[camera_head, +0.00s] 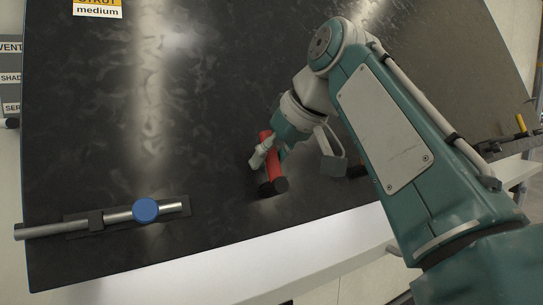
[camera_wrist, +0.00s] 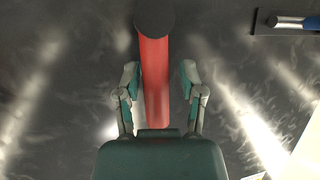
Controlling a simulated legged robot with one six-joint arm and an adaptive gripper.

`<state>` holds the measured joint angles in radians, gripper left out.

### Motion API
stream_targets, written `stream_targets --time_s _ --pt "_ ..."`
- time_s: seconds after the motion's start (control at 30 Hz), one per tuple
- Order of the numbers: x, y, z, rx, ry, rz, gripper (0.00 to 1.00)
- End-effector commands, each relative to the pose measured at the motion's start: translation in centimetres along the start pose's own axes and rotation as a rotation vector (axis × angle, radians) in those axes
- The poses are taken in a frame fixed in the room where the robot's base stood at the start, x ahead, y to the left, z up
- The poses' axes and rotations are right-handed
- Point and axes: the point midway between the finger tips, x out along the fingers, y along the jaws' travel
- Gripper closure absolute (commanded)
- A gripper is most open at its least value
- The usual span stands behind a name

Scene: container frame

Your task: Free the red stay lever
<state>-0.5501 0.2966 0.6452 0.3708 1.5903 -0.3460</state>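The red stay lever (camera_head: 276,163) stands out from the dark panel (camera_head: 210,110) near its lower middle, with black ends. My gripper (camera_head: 265,154) is at the lever, and a pale finger shows on its left side. In the wrist view the red lever (camera_wrist: 154,85) runs between the two fingers of my gripper (camera_wrist: 161,75), with its black round end (camera_wrist: 154,18) beyond the fingertips. The fingers are apart, with a visible gap on each side of the lever. The lever's lower part is hidden behind my gripper's palm.
A metal rod latch with a blue knob (camera_head: 146,210) sits on the panel at the lower left; its end also shows in the wrist view (camera_wrist: 292,22). A sign (camera_head: 97,8) is at the upper left. A white ledge (camera_head: 330,243) runs below the panel.

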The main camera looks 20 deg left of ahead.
Motion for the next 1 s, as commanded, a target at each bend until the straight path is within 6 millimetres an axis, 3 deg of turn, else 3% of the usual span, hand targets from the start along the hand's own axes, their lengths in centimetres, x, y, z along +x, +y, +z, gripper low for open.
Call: stream_targets --time_s 0.37,0.63,1.0 --pt "-0.4 0.2 -0.1 0.001 0.009 0.005 0.35" --pt "-2.7 0.3 -0.1 0.0 0.01 0.006 0.35" --pt "-4.2 0.2 -0.3 0.001 0.007 0.004 0.35"
